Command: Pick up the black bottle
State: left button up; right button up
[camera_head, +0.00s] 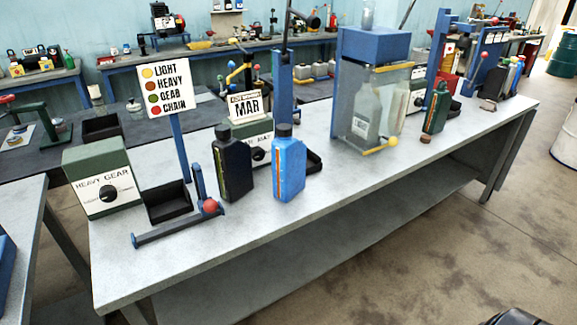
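The black bottle (234,170) stands upright on the grey workbench (130,272), with a dark cap and a yellowish strip down its side. It stands just left of a blue bottle (289,170), with a narrow gap between them. Nothing holds the black bottle. Neither of my grippers shows in the view.
A blue lever with a red knob (210,206) and a black tray (168,203) stand left of the black bottle. The green "HEAVY GEAR" box (101,177) is farther left. A clear-walled cabinet (372,95) stands right. The bench's front strip is clear.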

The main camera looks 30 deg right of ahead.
aim_at(232, 156)
jog(key=j+z, duration=0.15)
jog(key=z, duration=0.25)
jog(key=i+j+z, duration=0.1)
jog(key=z, duration=0.25)
jog(key=j+z, duration=0.4)
jog(key=l, duration=0.1)
